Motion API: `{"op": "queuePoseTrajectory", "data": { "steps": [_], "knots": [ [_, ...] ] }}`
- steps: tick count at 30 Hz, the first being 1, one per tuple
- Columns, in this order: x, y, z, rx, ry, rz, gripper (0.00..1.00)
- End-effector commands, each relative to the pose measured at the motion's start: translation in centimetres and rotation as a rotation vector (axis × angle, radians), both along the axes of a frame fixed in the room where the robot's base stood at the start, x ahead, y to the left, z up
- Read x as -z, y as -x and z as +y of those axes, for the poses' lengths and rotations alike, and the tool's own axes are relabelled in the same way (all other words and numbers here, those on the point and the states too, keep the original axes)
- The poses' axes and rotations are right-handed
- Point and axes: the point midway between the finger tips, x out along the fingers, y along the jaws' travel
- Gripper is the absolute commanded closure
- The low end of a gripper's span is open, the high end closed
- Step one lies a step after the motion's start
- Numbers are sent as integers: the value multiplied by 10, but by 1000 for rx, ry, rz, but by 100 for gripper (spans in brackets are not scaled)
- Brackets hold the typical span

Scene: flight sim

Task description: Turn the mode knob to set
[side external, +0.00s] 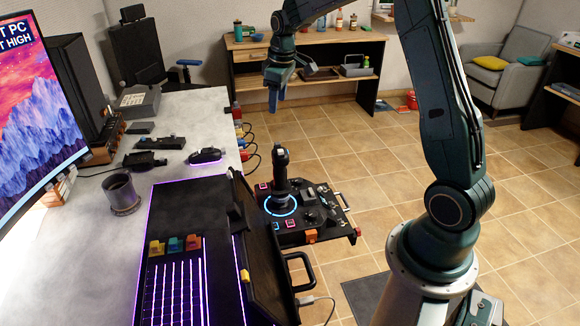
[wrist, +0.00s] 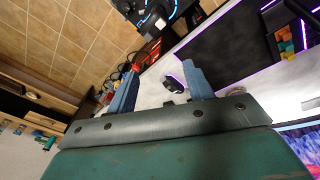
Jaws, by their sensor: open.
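The flight stick panel (side external: 330,207) is a dark unit beside the desk, with a black joystick (side external: 281,176) standing in a glowing blue ring. A dark round knob (side external: 312,217) sits on the panel to the right of the ring. I cannot read its markings or tell its setting. My gripper (side external: 275,100) is above and behind the panel, well apart from it. Its blue fingers are spread and empty. In the wrist view my gripper (wrist: 160,68) shows both fingers apart, and only part of the panel (wrist: 160,14) shows at the top edge.
The grey desk (side external: 75,225) on the left carries a mouse (side external: 205,156), a mug (side external: 122,193) and a purple-lit black console (side external: 180,215). Red plugs and cables (side external: 240,128) hang at the desk's edge. Tiled floor (side external: 370,150) lies open behind the panel.

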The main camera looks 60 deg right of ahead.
Motion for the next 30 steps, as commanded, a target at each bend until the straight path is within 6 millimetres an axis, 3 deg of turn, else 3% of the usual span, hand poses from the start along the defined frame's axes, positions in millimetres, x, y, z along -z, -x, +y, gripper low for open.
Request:
{"op": "queuePoseTrajectory", "data": {
  "steps": [13, 24, 30],
  "knots": [
    [109, -31, -79, -56, -17, 88, 48],
    [202, -28, -130, -100, -41, 145, 48],
    [243, -21, -149, -120, -53, 165, 48]
  ]
}}
